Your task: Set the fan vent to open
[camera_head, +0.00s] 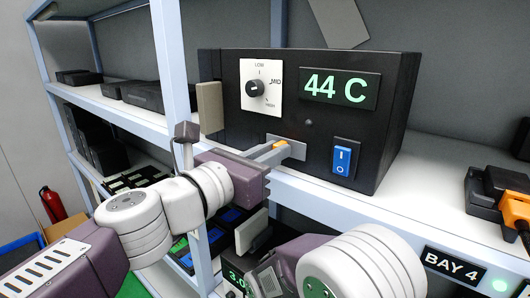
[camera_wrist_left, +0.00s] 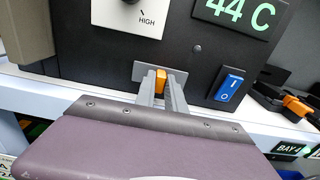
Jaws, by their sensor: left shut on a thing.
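The black fan unit (camera_head: 230,150) stands on the shelf with a 44 C display (camera_head: 339,89) on its face. Low on its front is a grey vent plate (camera_head: 297,150) with an orange tab (camera_head: 280,145). My left gripper (camera_head: 277,150) reaches in from the left with its fingers shut on the orange tab. In the left wrist view, the orange tab (camera_wrist_left: 161,80) shows between the two grey fingertips (camera_wrist_left: 161,92), and the grey plate (camera_wrist_left: 142,70) shows behind them. The fingers hide part of the plate. No right gripper fingers show.
Above the plate is a LOW-MID-HIGH dial (camera_head: 255,88). A blue rocker switch (camera_head: 342,160) sits to its right, close by. A shelf post (camera_head: 171,60) stands left of the unit. Black and orange devices (camera_head: 505,197) lie at far right; shelf between is clear.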

